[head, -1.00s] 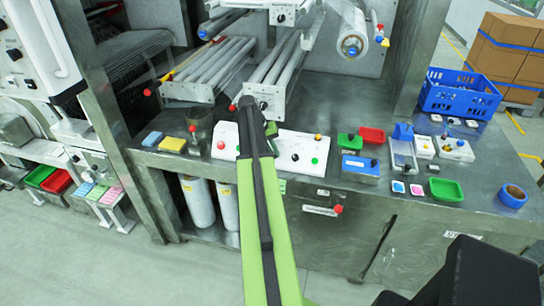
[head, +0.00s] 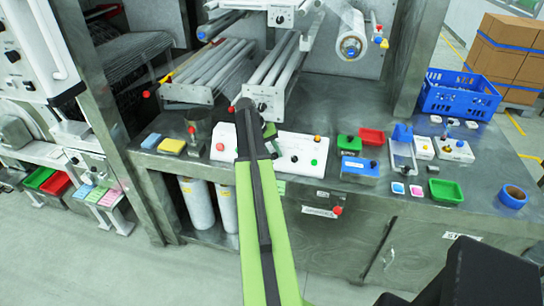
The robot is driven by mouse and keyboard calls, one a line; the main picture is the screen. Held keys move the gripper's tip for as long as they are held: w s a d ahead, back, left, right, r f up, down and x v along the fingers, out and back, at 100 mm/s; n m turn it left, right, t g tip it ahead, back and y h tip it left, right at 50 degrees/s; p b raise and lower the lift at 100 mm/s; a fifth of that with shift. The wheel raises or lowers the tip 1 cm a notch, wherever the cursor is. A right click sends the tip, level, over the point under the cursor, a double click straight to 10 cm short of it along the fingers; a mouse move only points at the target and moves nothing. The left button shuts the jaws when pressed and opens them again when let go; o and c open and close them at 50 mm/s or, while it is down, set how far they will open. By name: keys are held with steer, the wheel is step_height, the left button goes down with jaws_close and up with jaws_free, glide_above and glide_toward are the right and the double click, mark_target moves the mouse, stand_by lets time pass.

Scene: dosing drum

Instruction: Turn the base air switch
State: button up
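A white control panel (head: 300,146) with a black knob (head: 295,158) and red, green and orange buttons sits on the steel bench. I cannot tell for sure which control is the base air switch. My green and black arm reaches up across the panel and hides its middle. My gripper (head: 268,131) appears at the arm's far end, just above or over the panel, mostly hidden behind the dark arm link. Its fingers are too small and covered to show whether they are open, or whether they touch anything.
Roller frames (head: 272,82) stand close behind the panel. A metal cup (head: 197,128) and yellow and blue sponges (head: 171,146) lie to its left. Green and red trays (head: 371,136), a blue box (head: 360,168) and a blue crate (head: 458,95) are to its right.

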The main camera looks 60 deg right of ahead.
steer(key=shift+w, duration=0.2)
steer(key=shift+r, duration=0.2)
steer(key=p+v, duration=1.6)
steer(key=v, duration=0.1)
steer(key=shift+a+f, duration=0.1)
steer(key=shift+a, duration=0.05)
